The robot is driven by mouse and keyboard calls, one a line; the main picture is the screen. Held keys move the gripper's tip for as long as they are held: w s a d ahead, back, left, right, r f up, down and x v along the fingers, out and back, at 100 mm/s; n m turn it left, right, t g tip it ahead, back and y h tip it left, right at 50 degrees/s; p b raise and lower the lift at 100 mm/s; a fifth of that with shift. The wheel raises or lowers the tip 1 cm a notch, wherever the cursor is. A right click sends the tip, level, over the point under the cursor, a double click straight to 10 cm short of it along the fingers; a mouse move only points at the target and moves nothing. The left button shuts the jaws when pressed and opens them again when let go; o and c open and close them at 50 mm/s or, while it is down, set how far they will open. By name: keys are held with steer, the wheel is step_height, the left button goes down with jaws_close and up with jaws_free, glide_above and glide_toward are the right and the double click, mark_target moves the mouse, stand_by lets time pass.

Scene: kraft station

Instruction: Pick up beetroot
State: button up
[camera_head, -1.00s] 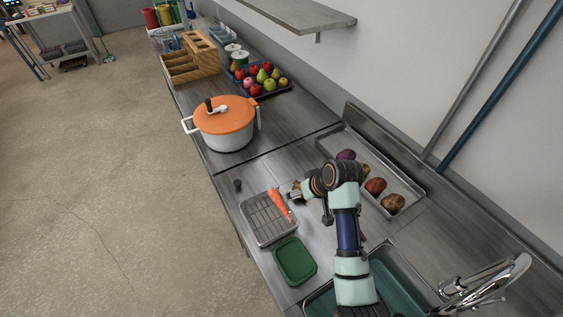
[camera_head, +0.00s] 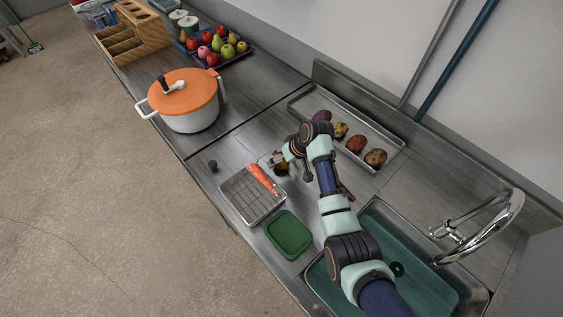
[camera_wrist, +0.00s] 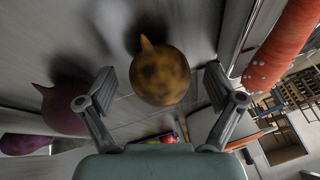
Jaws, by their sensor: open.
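A round yellow-brown root with a pointed tip (camera_wrist: 160,75) lies between and beyond the fingers of my gripper (camera_wrist: 160,92) in the wrist view. My gripper is open and empty. In the head view my gripper (camera_head: 277,161) is low over the steel worktop, just beyond the carrot, with the yellow-brown root (camera_head: 283,170) partly hidden by it. A dark purple round root with a pointed tip (camera_wrist: 60,108) lies outside the left finger in the wrist view, partly covered by it. By colour the purple one looks more like a beetroot; I cannot tell for sure.
A carrot (camera_head: 262,178) lies on a wire-rack tray (camera_head: 238,202), close on the right in the wrist view (camera_wrist: 282,48). A green tray (camera_head: 289,234), an orange-lidded pot (camera_head: 188,112), a steel tray (camera_head: 390,140) of several roots and a sink (camera_head: 440,292) surround the work area.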

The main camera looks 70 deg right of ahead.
steer(key=shift+f, duration=0.1)
steer(key=c, duration=1.3)
step_height(320, 180, up, 20)
steer(key=p, duration=0.3)
